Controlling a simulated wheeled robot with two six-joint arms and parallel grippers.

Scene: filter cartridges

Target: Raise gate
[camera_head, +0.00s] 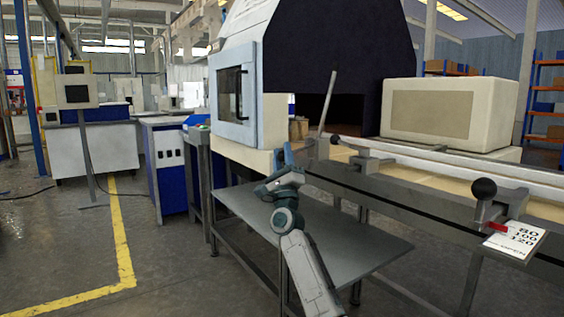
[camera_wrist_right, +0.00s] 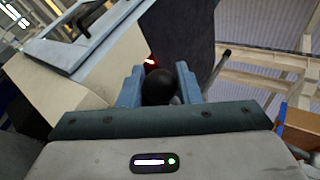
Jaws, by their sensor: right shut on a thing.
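My right gripper (camera_head: 288,157) is at the near side of the machine, at the left end of the rail. In the right wrist view its blue fingers (camera_wrist_right: 160,88) are shut around a black ball knob (camera_wrist_right: 160,87). A small red part shows just beyond the knob. In the head view the held knob is hard to make out beside the gripper. A grey rod (camera_head: 328,102) stands tilted close by, in front of a dark opening under the black hood (camera_head: 335,45). I cannot tell which part is the gate. My left gripper is not in view.
A second black-knobbed clamp (camera_head: 484,189) sits on the rail at right, with a red pointer by a label reading 80, 100, 120 (camera_head: 515,240). A cream box (camera_head: 450,112) stands behind the rail. A bare grey shelf (camera_head: 310,230) lies below. Floor at left is open.

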